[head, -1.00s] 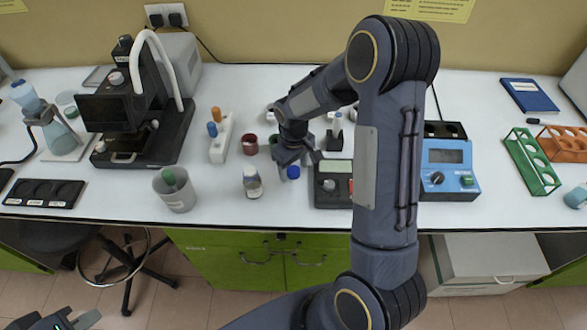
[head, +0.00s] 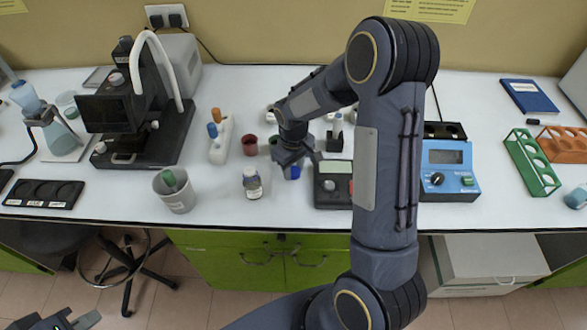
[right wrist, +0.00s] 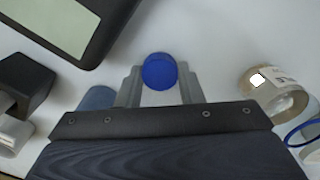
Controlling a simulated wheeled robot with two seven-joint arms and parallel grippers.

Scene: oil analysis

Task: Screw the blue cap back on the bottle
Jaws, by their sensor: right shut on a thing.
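The blue cap (head: 294,173) is low at the tabletop, right of the bottle, partly hidden by my right gripper (head: 291,163) in the head view. In the right wrist view the blue cap (right wrist: 160,71) sits between the two grey fingers of my right gripper (right wrist: 160,82), which is shut on it. The small bottle (head: 252,184), with a label and no cap on it, stands upright left of the gripper. The bottle also shows at the right of the wrist view (right wrist: 272,92). My left gripper (head: 76,320) is at the bottom left, open and empty, away from the table.
A grey beaker (head: 175,195) and a white rack with orange- and blue-topped items (head: 221,150) stand to the left. A dark device with a display (head: 331,190) is close right of my right gripper. White table in front of the bottle is clear.

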